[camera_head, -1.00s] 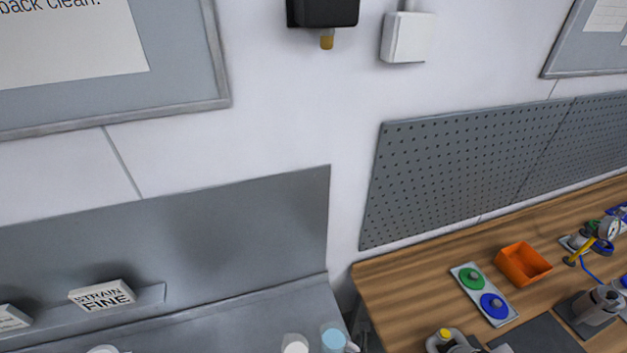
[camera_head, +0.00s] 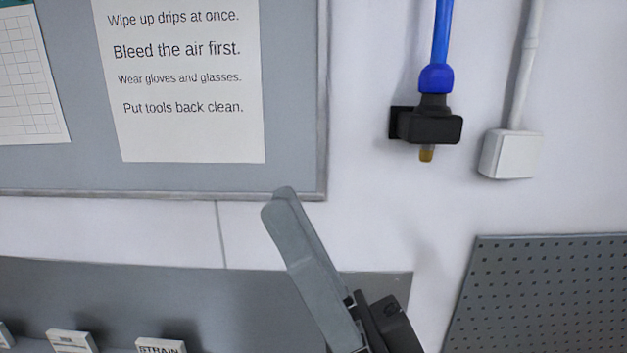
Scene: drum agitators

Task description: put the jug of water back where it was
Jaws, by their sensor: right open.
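The jug of water is not in view now. My right gripper (camera_head: 280,205) rises from the bottom middle, in front of the wall and the lower edge of the notice board. Its grey fingers overlap almost edge-on and point up and to the left. It is open, and nothing shows between its fingers. My left gripper is not in view.
Small sign blocks, one reading STRAIN (camera_head: 160,346), stand along the bottom left before a grey back panel (camera_head: 240,290). A notice board (camera_head: 290,100), a black fitting with a blue hose (camera_head: 430,125), a white box (camera_head: 510,155) and a pegboard (camera_head: 550,290) are on the wall.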

